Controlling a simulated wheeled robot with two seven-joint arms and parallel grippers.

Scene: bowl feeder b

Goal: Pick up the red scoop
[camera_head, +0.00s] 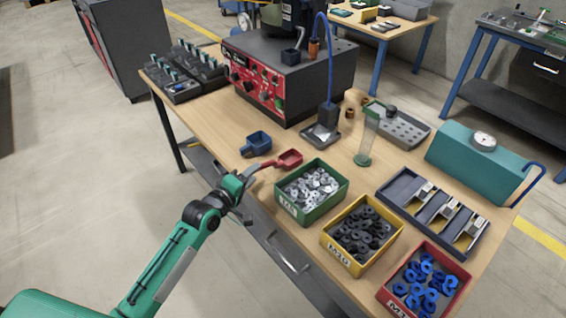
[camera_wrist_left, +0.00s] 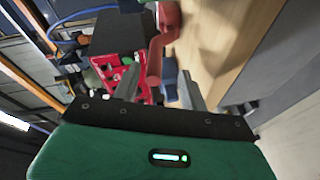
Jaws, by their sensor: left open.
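The red scoop (camera_head: 290,159) lies near the table's front edge, left of the green bin, its handle pointing left toward my left gripper (camera_head: 249,184). My left gripper is open, at the table edge beside the handle. In the left wrist view the red scoop (camera_wrist_left: 167,16) is at the top, and its handle reaches down between the two open fingers (camera_wrist_left: 158,82). I cannot tell whether either finger touches the handle. My right gripper is not in view.
A blue scoop (camera_head: 257,143) lies just behind the red one. The green bin (camera_head: 291,206) of washers stands close to its right, then a yellow bin (camera_head: 345,262) and a red bin (camera_head: 394,302). A control box (camera_head: 318,88) and a lamp-like stand (camera_head: 322,134) are behind.

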